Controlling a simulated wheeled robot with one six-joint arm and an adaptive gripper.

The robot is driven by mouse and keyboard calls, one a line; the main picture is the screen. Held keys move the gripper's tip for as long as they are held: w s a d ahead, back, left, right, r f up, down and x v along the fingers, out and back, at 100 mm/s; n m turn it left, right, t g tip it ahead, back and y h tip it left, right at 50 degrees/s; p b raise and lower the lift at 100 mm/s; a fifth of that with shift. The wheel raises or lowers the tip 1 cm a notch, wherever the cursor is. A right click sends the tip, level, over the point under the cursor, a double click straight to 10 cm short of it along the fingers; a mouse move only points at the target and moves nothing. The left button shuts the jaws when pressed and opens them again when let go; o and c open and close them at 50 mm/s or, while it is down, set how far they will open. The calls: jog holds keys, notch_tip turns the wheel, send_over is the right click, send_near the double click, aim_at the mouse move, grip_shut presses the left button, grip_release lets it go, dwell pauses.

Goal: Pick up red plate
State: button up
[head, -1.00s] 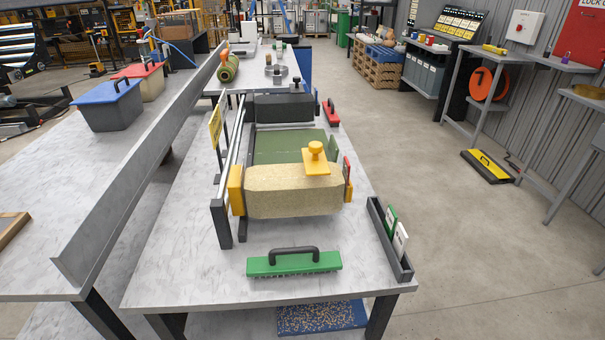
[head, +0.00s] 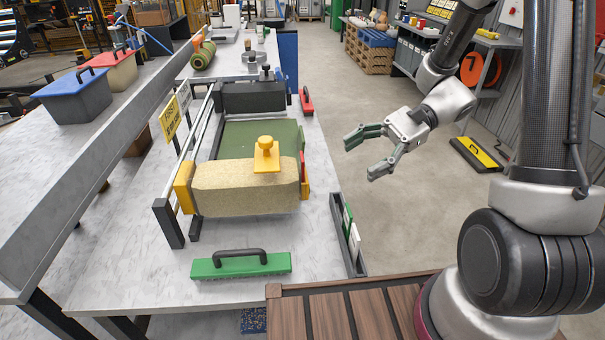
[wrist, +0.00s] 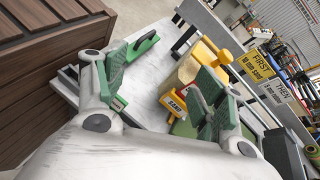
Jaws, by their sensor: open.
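A red plate-like piece with a dark handle (head: 306,100) lies on the right edge of the grey table, beside the dark block. A smaller red piece (head: 302,165) shows at the right end of the tan sand block (head: 245,187); I cannot tell which is the red plate. My gripper (head: 362,157) is open and empty, over the aisle to the right of the table, apart from both. In the wrist view, its two green-padded fingers (wrist: 163,66) are spread, with the yellow end piece marked SAND (wrist: 175,104) beyond them.
A yellow plate with a knob (head: 265,155) sits on the sand block. A green brush (head: 240,265) lies at the front, and a dark card holder (head: 347,235) stands at the table's right edge.

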jog(key=w+a+f+m+t+y, duration=0.3)
jog(key=w+f+m+y, duration=0.2)
jog(key=w+f+m, duration=0.25)
jog(key=a, duration=0.7)
jog(key=shift+w+a+f+n+t, duration=0.15)
jog(key=shift+w+a+n+t, duration=0.1)
jog(key=shift+w+n+t, duration=0.1)
jog(key=c, duration=1.1)
